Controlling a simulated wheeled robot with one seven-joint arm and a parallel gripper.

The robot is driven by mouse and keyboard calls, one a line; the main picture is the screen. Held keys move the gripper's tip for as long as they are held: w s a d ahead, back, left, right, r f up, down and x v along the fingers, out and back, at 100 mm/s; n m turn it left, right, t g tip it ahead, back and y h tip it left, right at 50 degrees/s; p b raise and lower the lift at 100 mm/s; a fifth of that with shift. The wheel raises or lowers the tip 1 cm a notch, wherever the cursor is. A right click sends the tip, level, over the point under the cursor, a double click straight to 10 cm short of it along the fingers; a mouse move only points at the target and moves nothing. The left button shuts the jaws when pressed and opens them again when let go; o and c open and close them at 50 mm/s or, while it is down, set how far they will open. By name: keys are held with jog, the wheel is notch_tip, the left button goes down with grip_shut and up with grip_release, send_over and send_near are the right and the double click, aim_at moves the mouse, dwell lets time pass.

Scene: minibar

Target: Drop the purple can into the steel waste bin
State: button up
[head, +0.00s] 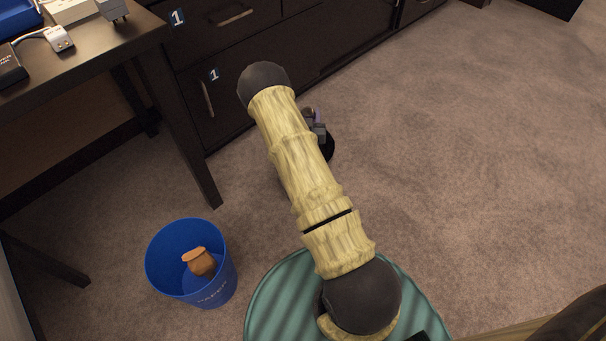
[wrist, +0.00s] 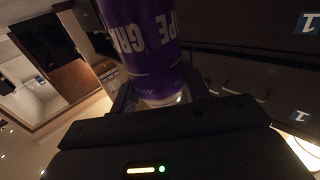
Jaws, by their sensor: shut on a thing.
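The purple can (wrist: 145,45) fills the upper middle of the wrist view, its white lettering upside down in the picture. My gripper (wrist: 158,98) is shut on it near its pale lower end in that view. In the head view only a small purple piece of the can (head: 317,114) shows beside my arm, in front of the dark cabinet. My gripper (head: 318,130) is mostly hidden behind my arm there. I cannot make out a steel waste bin in either view.
A blue bin (head: 163,277) with an orange-brown object (head: 202,262) inside stands at lower left. A dark desk (head: 110,60) with small devices is at upper left. A dark drawer cabinet (head: 300,45) runs along the back. The carpet (head: 480,130) on the right is clear.

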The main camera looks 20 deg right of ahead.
jog(key=shift+f+b, duration=0.6)
jog(key=shift+f, duration=0.55)
jog(key=o, duration=1.2)
jog(key=shift+a, duration=0.15)
jog(key=shift+o, duration=0.3)
jog(key=shift+s+d, duration=0.1)
jog(key=shift+d, duration=0.1)
jog(key=p+v, duration=0.6)
jog(key=v, duration=1.1)
jog(key=shift+s, duration=0.2)
